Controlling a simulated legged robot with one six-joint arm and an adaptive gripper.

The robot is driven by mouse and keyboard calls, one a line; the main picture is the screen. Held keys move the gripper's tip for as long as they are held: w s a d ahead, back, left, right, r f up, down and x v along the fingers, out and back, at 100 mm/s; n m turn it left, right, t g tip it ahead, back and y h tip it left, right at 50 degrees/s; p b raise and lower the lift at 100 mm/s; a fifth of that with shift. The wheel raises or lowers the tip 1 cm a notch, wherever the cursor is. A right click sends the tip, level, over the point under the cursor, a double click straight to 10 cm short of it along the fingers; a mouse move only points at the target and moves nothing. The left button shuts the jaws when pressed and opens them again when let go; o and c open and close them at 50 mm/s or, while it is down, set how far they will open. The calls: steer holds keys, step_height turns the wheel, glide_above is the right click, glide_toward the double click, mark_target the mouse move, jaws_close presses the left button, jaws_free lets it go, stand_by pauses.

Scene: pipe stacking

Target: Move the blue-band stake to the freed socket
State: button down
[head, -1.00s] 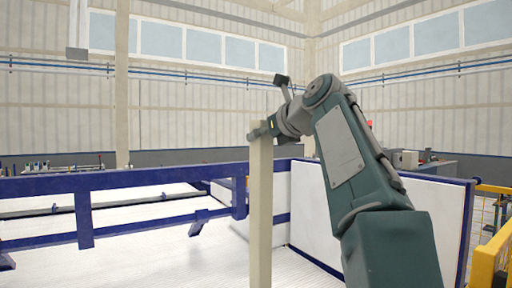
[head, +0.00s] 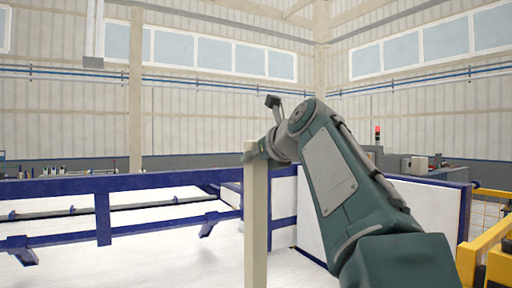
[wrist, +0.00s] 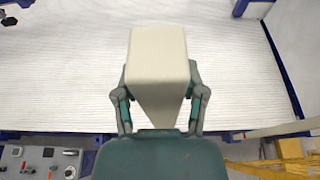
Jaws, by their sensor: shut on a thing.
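A long beige square-section stake (head: 256,220) stands upright in the middle of the head view, its lower end cut off by the frame's bottom edge. My gripper (head: 252,152) is shut on it near its top. In the wrist view the stake (wrist: 158,55) shows end-on between the two fingers of my gripper (wrist: 160,104), one finger on each side. No blue band shows on the visible part of the stake. I see no socket in either view.
A blue rail frame (head: 130,182) crosses the left side over a white ribbed floor (head: 170,262). A white panel with blue edges (head: 320,225) stands behind my arm. Yellow railing (head: 487,255) is at the right. The wrist view shows a grey panel with small parts (wrist: 40,162) at lower left.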

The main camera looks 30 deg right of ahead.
mark_target(261, 215)
steer(key=shift+f, duration=6.4)
